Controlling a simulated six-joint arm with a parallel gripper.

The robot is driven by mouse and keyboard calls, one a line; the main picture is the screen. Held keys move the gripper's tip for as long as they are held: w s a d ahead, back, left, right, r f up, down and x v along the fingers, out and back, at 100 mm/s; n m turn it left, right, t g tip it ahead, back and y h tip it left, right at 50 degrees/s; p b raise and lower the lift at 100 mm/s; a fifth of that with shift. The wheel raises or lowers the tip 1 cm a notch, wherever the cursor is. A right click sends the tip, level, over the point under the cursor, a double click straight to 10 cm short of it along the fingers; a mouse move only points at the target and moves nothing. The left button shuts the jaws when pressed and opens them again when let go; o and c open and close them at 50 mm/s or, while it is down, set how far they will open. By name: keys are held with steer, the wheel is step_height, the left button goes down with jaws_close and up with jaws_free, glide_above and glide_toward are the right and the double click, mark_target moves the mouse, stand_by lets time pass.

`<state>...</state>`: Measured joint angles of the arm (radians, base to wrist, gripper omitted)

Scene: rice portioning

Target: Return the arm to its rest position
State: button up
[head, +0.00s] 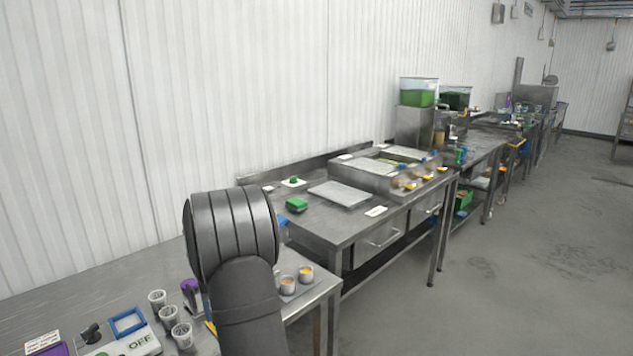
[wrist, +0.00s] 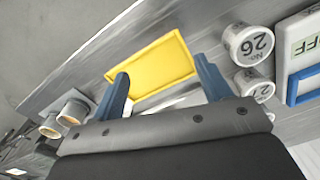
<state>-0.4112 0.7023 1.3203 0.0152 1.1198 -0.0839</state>
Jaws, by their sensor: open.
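My gripper (wrist: 163,88) shows in the wrist view with its two blue fingers spread apart and nothing between them. It is above the steel table (wrist: 205,20), near a yellow tray (wrist: 153,66) that lies beyond and between the fingertips. In the head view my dark arm link stands in front of the near table (head: 120,268) and hides the gripper and the yellow tray, apart from a small yellow edge beside the arm.
White numbered cups (wrist: 250,45) stand right of the tray, beside a scale (head: 135,343) with an OFF label. Two small cups with orange contents (head: 306,274) stand at the near table's right end.

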steer(key=w+d+f, duration=0.1)
steer(key=d, duration=0.5)
steer(key=w+d+f, duration=0.2)
steer(key=d, duration=0.4)
steer(key=shift+d+m, duration=0.35)
steer(key=shift+m, duration=0.05)
steer(key=shift+a, duration=0.1)
steer(key=s+a+r, duration=0.2)
steer(key=s+a, duration=0.1)
steer(key=a, duration=0.7)
steer(key=s+a+r+n, duration=0.1)
steer(key=s+a+r, duration=0.2)
steer(key=a, duration=0.7)
steer(key=shift+s, duration=0.1)
steer(key=shift+d, duration=0.15)
